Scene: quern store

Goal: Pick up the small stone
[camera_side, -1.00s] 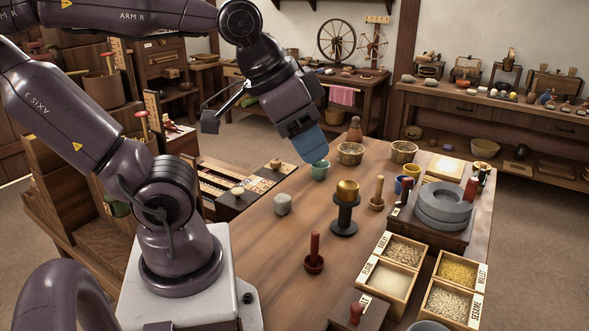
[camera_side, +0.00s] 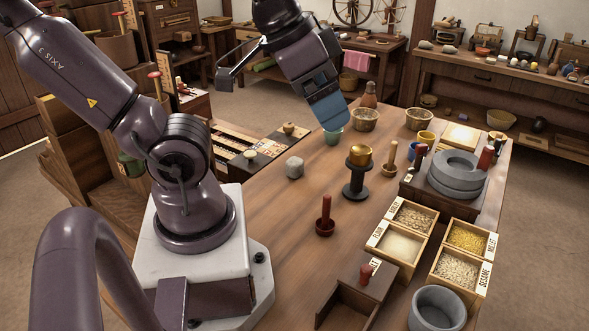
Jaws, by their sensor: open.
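The small stone (camera_side: 294,167) is a pale grey, rounded block. It lies alone on the wooden table (camera_side: 270,215), left of the black stand with the gold cup. My gripper (camera_side: 336,122), with blue jaws, hangs above and to the right of the stone, over the back part of the table. It is open, and nothing shows between its jaws. The gripper is clear of the stone, and nothing hides the stone.
The black stand with a gold cup (camera_side: 358,173) rises right of the stone. Grain boxes (camera_side: 400,243) and a quern (camera_side: 457,175) fill the right. The table around the stone is bare.

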